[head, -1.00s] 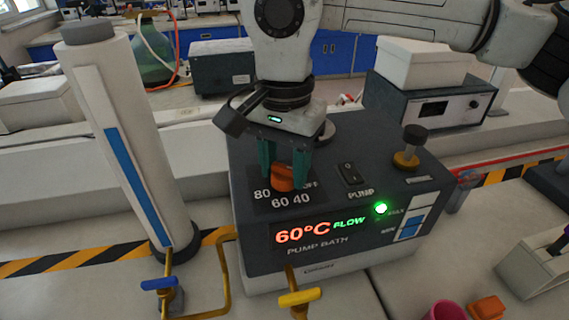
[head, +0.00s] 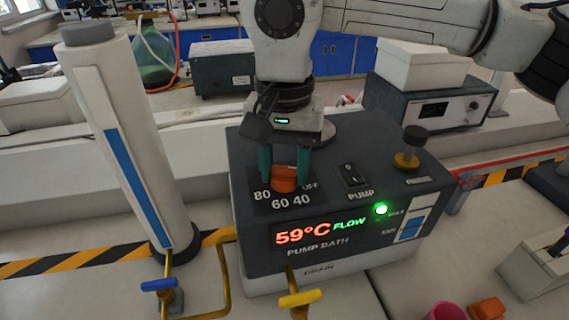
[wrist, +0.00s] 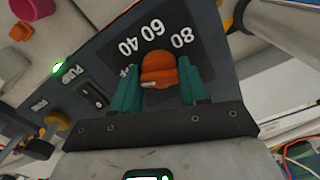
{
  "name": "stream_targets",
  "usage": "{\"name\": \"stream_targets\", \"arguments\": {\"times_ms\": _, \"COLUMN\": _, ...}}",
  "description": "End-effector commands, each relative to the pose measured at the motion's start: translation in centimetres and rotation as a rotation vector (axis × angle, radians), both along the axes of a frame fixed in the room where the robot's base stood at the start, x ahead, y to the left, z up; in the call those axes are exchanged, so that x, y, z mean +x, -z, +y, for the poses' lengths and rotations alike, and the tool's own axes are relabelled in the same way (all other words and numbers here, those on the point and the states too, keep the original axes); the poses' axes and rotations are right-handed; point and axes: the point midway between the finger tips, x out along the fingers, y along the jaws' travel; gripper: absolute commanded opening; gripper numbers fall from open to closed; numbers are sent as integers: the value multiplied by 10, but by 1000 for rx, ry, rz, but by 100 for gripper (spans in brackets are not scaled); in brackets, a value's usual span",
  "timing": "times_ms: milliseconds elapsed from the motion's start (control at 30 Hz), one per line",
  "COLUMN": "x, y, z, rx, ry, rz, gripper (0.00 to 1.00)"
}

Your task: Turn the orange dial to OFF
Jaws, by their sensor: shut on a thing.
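The orange dial (head: 285,180) sits on top of the dark pump bath (head: 400,256), ringed by the marks 80, 60, 40 and OFF. It also shows in the wrist view (wrist: 158,70), where a pale pointer mark on it faces the lower left side, near OFF. My gripper (head: 284,178) points down, its two green fingers shut on the dial from both sides. The fingers show in the wrist view (wrist: 158,88) too. OFF is partly hidden by a finger. The display reads 59°C, with FLOW in green and a lit green lamp.
A PUMP rocker switch (head: 352,174) and a black-topped brass knob (head: 411,148) stand right of the dial. A tall white column (head: 125,150) with a blue strip stands left. Yellow pipes with blue and yellow valve handles (head: 300,298) are in front.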

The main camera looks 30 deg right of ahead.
Motion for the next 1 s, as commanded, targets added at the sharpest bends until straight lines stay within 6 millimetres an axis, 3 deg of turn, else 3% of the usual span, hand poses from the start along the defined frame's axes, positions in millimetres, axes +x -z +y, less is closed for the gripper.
{"name": "stream_targets", "arguments": {"times_ms": 133, "x": 1, "y": -1, "z": 0, "rx": 0, "ry": 2, "rz": -4, "gripper": 13}}
{"name": "stream_targets", "arguments": {"times_ms": 167, "x": 1, "y": -1, "z": 0, "rx": 0, "ry": 2, "rz": -4, "gripper": 47}}
{"name": "stream_targets", "arguments": {"times_ms": 400, "x": 1, "y": 0, "z": 0, "rx": 0, "ry": 2, "rz": -3, "gripper": 69}}
{"name": "stream_targets", "arguments": {"times_ms": 733, "x": 1, "y": -6, "z": 0, "rx": 0, "ry": 2, "rz": -1, "gripper": 69}}
{"name": "stream_targets", "arguments": {"times_ms": 1000, "x": 1, "y": -51, "z": 0, "rx": 0, "ry": 3, "rz": -5, "gripper": 69}}
